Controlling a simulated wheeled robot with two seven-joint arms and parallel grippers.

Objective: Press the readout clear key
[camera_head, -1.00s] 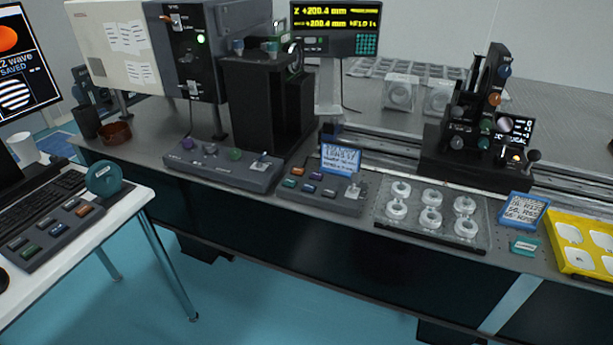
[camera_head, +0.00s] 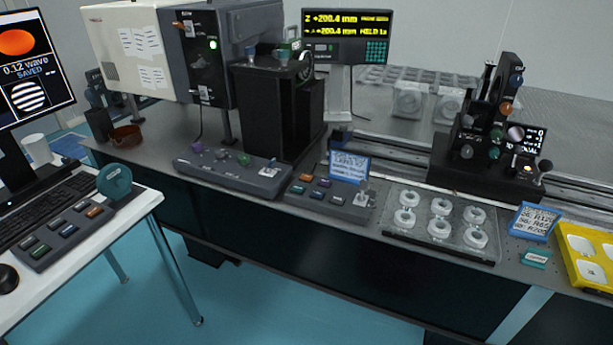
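The readout (camera_head: 346,36) stands at the back of the optical table on a pale post. Its black screen shows two lines of yellow text; the upper line reads Z +200.4 mm. A teal keypad (camera_head: 376,52) sits at the lower right of its face. The keys are too small for me to tell which is the clear key. Neither of my grippers is in view.
The black upright fixture (camera_head: 282,115) stands in front and left of the readout. Two control boxes, one with purple and green knobs (camera_head: 233,170) and one with coloured buttons (camera_head: 328,193), line the front edge. A ring tray (camera_head: 444,245) lies right.

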